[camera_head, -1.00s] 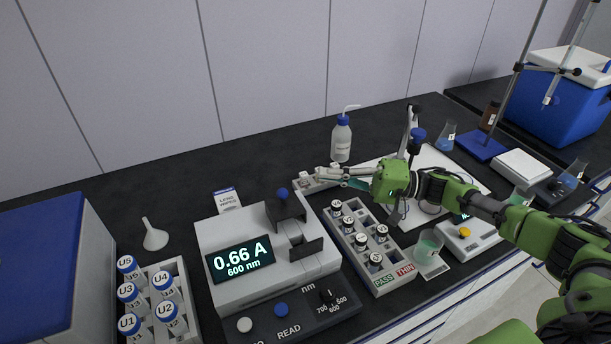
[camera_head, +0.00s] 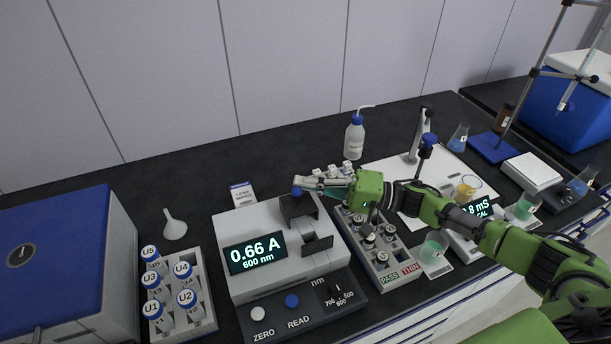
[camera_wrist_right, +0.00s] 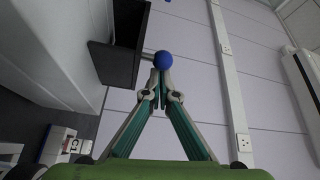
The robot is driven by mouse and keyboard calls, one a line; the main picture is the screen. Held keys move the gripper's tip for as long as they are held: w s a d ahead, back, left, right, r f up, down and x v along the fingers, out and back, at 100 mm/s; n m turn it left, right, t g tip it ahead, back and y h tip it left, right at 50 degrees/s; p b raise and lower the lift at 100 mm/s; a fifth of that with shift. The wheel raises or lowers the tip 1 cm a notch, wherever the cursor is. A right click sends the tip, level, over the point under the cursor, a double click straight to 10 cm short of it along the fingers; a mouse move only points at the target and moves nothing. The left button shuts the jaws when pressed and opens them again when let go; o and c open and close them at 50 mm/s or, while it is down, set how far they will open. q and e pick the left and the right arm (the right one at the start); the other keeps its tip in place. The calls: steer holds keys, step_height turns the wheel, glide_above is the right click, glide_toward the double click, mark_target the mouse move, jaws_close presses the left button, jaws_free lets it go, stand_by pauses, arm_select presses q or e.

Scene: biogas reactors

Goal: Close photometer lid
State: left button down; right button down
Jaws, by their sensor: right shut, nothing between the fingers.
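The photometer (camera_head: 275,262) is a pale grey box on the bench, its display reading 0.66 A, 600 nm. Its dark lid (camera_head: 298,208) appears raised at the back of the top, with a blue ball knob (camera_head: 297,193). My right gripper (camera_head: 303,184) is shut and empty, its tips close by the knob. In the right wrist view, the knob (camera_wrist_right: 163,60) shows just beyond the closed fingertips (camera_wrist_right: 162,76), on a stem from the dark lid (camera_wrist_right: 118,62). Whether the tips touch it, I cannot tell. My left gripper is out of view.
A vial rack (camera_head: 385,270) stands right of the photometer, below my right forearm. A rack of U-labelled bottles (camera_head: 205,310) and a blue-topped box (camera_head: 60,240) are at left. A wash bottle (camera_head: 354,140) stands behind. Bench behind the photometer's left side is mostly clear.

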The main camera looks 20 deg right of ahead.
steer(key=shift+s+r+p, duration=0.1)
steer(key=shift+s+p, duration=0.2)
steer(key=shift+p, duration=0.1)
steer(key=s+p, duration=0.4)
steer(key=s, duration=0.3)
steer(key=shift+d+p, duration=0.15)
steer(key=shift+p, duration=0.25)
steer(key=shift+s, duration=0.2)
steer(key=shift+f, duration=0.25)
